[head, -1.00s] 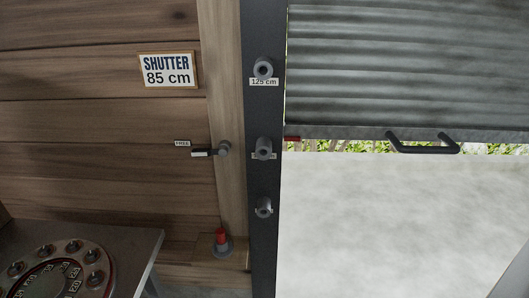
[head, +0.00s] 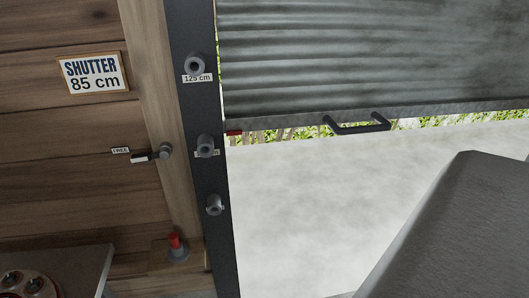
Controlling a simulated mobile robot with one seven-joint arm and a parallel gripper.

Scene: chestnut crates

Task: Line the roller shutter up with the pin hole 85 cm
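The grey corrugated roller shutter (head: 360,55) hangs part-way down, with open space below it. Its bottom rail carries a dark handle (head: 358,127) and a red mark (head: 234,132) at its left end. The red mark sits slightly above the level of the middle pin hole (head: 207,146), whose label is mostly hidden. The upper pin hole (head: 194,64) is labelled 125 cm. A lower pin hole (head: 214,204) has an unreadable label. A red-topped pin (head: 175,245) stands in a grey holder on a small wooden ledge. My gripper is not in view.
A sign (head: 93,73) reads SHUTTER 85 cm. A small lever (head: 152,155) on the post points left to a FREE label (head: 121,150). A grey table with a round dial (head: 28,284) stands at lower left. A large grey shape, perhaps my arm, covers the lower right.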

